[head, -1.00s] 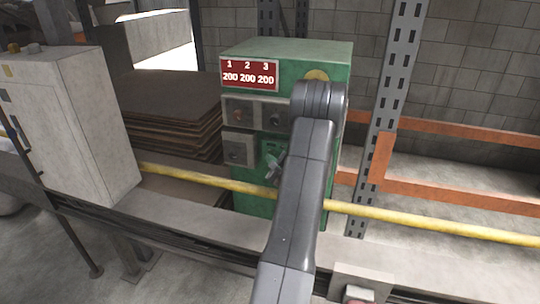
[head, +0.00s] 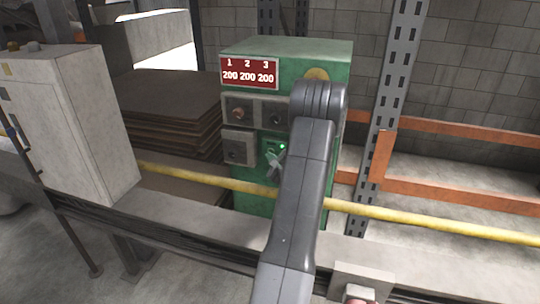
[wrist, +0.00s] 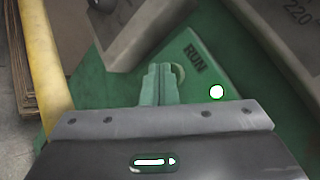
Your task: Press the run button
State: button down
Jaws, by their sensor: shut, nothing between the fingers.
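The green machine (head: 310,60) has a small green panel (head: 268,147) on its lower front, partly behind my arm. The wrist view shows this panel with the label RUN (wrist: 196,58). A pale round button (wrist: 179,73) sits below the label, partly hidden by my fingertips. A small lamp (wrist: 217,92) near it glows green-white; the lamp also shows green in the head view (head: 282,146). My gripper (wrist: 160,70) is shut and empty, its tips at the button. I cannot tell whether they touch it. It also shows in the head view (head: 271,157).
Grey control boxes with knobs (head: 238,112) sit above and left of the panel. A yellow rail (head: 420,223) runs across the machine's front. A grey-white cabinet (head: 75,130) stands left, stacked brown sheets (head: 165,110) behind. A metal post (head: 392,100) stands right.

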jog(key=shift+w, duration=0.15)
jog(key=shift+b, duration=0.35)
jog(key=shift+s+f, duration=0.1)
jog(key=shift+s, duration=0.1)
jog(key=shift+s+b, duration=0.2)
jog(key=shift+b, duration=0.15)
jog(key=shift+a, duration=0.1)
jog(key=s+b, duration=0.1)
jog(key=s, duration=0.1)
jog(key=s+a+b, duration=0.1)
jog(key=b, duration=0.1)
jog(key=s+b, duration=0.1)
jog(key=s, duration=0.1)
jog(key=shift+s+a+b, duration=0.3)
jog(key=shift+s+a, duration=0.05)
jog(key=shift+a, duration=0.05)
